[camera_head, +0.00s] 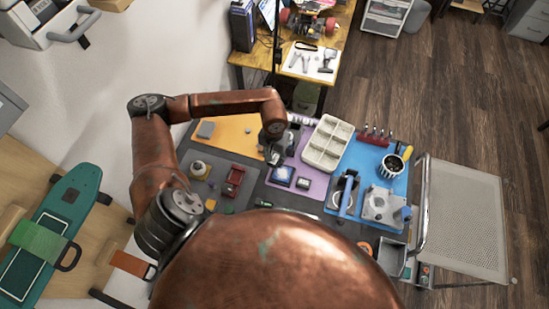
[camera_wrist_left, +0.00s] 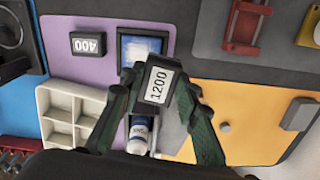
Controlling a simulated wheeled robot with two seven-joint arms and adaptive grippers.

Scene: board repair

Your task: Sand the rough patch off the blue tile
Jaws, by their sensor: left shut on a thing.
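My left gripper (camera_head: 274,156) is shut on a dark block labelled 1200 (camera_wrist_left: 158,84); the block sits between its fingers in the left wrist view (camera_wrist_left: 156,97). The blue tile (camera_head: 283,174) lies on the purple mat, just in front of the gripper in the head view. In the left wrist view the tile (camera_wrist_left: 126,50) has a pale, whitish patch in its middle, and the held block partly covers its edge. I cannot tell whether block and tile touch. A dark block labelled 400 (camera_wrist_left: 88,45) lies beside the tile. My right gripper is not in view.
A cream compartment tray (camera_head: 328,144) stands right of the purple mat (camera_head: 318,185). A white bottle (camera_wrist_left: 139,135) stands near my left gripper. A red fixture (camera_head: 234,180) and an orange mat (camera_head: 235,127) lie to the left. A blue mat with tools is right.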

